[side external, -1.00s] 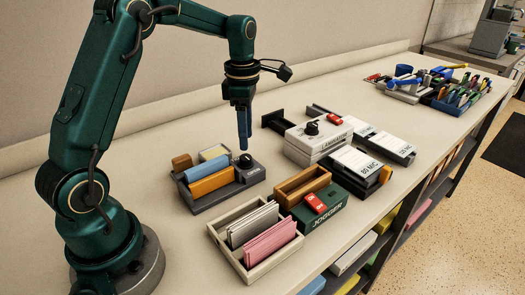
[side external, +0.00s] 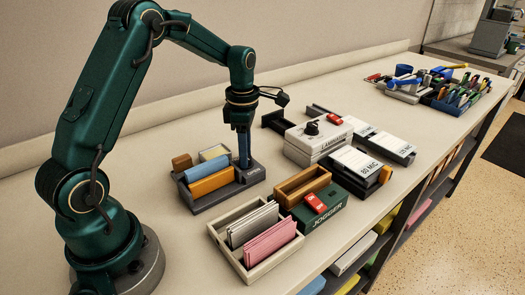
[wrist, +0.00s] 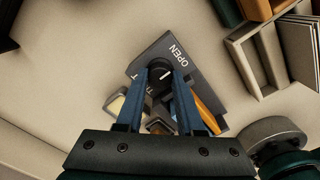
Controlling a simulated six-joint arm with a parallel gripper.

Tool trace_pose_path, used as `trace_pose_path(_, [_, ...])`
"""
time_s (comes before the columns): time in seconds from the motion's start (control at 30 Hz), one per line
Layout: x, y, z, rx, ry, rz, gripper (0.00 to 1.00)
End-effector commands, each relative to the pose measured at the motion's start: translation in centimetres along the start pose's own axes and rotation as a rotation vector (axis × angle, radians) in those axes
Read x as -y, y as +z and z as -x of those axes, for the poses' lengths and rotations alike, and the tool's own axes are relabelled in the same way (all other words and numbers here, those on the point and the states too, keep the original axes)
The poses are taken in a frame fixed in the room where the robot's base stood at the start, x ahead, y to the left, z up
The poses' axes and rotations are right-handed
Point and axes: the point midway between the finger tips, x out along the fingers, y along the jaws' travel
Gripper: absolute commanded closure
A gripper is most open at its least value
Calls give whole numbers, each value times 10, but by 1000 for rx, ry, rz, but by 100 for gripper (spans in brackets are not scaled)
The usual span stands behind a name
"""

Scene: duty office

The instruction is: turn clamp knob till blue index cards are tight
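The dark clamp knob (wrist: 160,72) has a white pointer mark and sits on a grey clamp unit (wrist: 194,60) lettered "OPEN". My gripper (wrist: 161,74) points down over it, with one blue fingertip on each side of the knob. The fingers are apart; I cannot see a clear squeeze on the knob. In the side view my gripper (side external: 244,164) is down at the right end of the unit and hides most of the knob. The blue index cards (side external: 205,168) stand in the unit, behind an orange block of cards (side external: 212,183). How tight they are does not show.
A tray (side external: 235,262) of white and pink cards stands in front. A green jogger (side external: 327,216) with a red switch, a laminator (side external: 318,138) and labelled boxes (side external: 357,162) stand to the right. Bare bench lies behind the clamp unit.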

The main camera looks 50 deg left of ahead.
Motion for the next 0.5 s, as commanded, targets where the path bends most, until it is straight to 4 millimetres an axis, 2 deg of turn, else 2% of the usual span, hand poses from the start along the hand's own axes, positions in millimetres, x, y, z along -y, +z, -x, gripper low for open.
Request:
trace_pose_path(0.27, [0,0,1,0,0,-35,100])
trace_pose_path(0.5, [0,0,1,0,0,-169,100])
